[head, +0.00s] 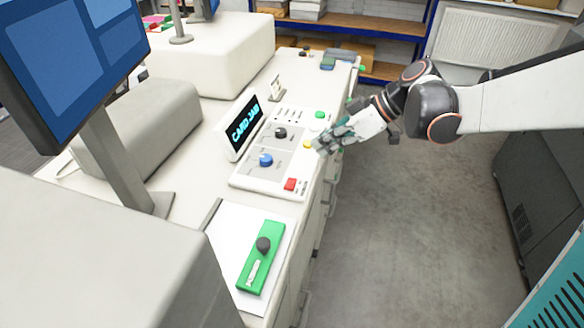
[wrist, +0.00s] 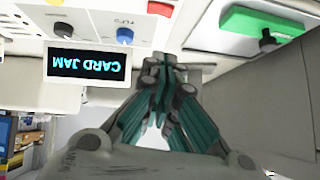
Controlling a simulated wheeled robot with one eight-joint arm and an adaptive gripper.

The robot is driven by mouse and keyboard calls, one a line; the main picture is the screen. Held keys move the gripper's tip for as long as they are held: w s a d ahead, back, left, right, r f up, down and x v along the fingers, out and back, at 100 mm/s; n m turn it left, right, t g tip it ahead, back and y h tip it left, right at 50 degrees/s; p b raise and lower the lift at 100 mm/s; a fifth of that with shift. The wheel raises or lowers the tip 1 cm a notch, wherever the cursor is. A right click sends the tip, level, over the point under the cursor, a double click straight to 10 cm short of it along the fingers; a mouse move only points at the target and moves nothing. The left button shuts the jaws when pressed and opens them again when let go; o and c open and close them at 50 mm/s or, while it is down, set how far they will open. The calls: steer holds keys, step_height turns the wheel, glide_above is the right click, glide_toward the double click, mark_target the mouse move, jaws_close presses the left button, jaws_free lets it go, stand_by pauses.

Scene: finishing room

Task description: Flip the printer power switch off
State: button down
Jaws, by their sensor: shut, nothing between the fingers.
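The control panel (head: 245,181) is white and sits on the long bench. It carries a red switch (head: 290,184) at its near right corner, which also shows at the top of the wrist view (wrist: 161,8). I cannot tell which way this switch is tipped. A small screen (head: 244,122) on the panel reads CARD JAM; it shows upside down in the wrist view (wrist: 88,66). My gripper (head: 320,147) is shut and empty, near the panel's right edge by the yellow button (head: 307,144). In the wrist view its closed fingertips (wrist: 165,60) appear below the red switch, apart from it.
A black knob (head: 280,132), a blue knob (head: 266,160) and a green button (head: 320,114) are on the panel. A green block with a black knob (head: 263,244) lies nearer on white paper. A monitor (head: 75,60) stands left. Open floor (head: 420,220) lies right of the bench.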

steer(key=b, duration=0.2)
glide_above(294, 185)
steer(key=f, duration=0.7)
steer(key=shift+w+f, duration=0.2)
step_height(294, 185, down, 2)
steer(key=shift+s+f, duration=0.25)
steer(key=shift+f, duration=0.6)
steer(key=shift+s+f+b, duration=0.15)
steer(key=shift+f+b, duration=0.25)
steer(key=shift+b, duration=0.25)
steer(key=shift+r, duration=0.15)
